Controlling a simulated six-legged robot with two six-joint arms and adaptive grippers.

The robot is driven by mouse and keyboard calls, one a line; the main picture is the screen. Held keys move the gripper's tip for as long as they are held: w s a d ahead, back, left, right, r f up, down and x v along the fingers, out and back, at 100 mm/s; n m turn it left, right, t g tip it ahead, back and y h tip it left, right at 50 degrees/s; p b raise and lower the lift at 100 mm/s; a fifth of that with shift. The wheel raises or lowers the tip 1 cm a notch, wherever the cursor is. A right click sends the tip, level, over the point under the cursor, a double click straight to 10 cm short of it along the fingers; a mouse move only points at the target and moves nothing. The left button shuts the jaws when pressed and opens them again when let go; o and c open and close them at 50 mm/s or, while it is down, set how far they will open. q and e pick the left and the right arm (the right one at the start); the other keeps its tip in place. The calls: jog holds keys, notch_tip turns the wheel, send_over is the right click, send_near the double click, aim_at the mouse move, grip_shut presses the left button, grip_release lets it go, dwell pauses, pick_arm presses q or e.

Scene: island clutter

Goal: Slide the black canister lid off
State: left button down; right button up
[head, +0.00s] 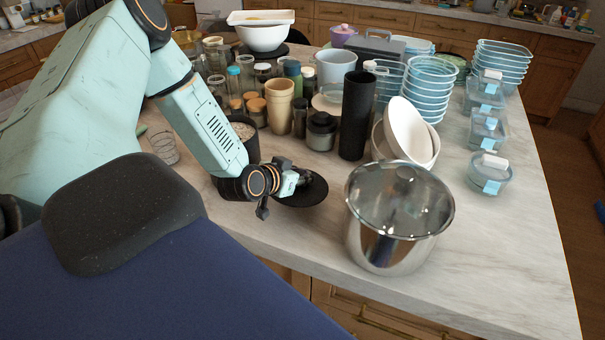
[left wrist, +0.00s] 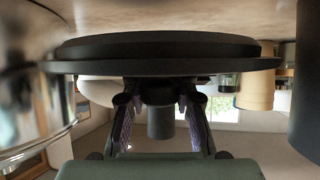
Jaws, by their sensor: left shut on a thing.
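The black round lid (head: 303,192) is low over the marble counter, clear of the canister; I cannot tell whether it touches the counter. It also shows in the left wrist view (left wrist: 160,64) as a wide disc, with the counter at the top of that picture. My left gripper (head: 299,181) is shut on the lid's knob, with one finger on each side in the left wrist view (left wrist: 158,96). The black canister (head: 250,147) stands behind my left forearm, partly hidden. Its top is open and pale grainy contents show. My right gripper is not in view.
A tall black cylinder (head: 355,115), white bowls (head: 408,128) and several jars crowd behind. An empty glass (head: 164,147) stands left of my forearm. The counter's front edge is near.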

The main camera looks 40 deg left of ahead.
aim_at(303, 188)
pick_arm(q)
jog(key=shift+s+d+f+b, duration=0.15)
jog(key=shift+d+f+b, duration=0.05)
jog(key=shift+f+b, duration=0.35)
jog(key=shift+a+f+b, duration=0.2)
jog(key=shift+f+b, duration=0.45)
jog(key=shift+f, duration=0.4)
jog(key=shift+d+f+b, duration=0.15)
jog(key=shift+f+b, duration=0.4)
jog(key=shift+f, duration=0.05)
jog(key=c, duration=1.7)
grip_release()
jog(key=o, duration=0.6)
jog(key=shift+o, duration=0.7)
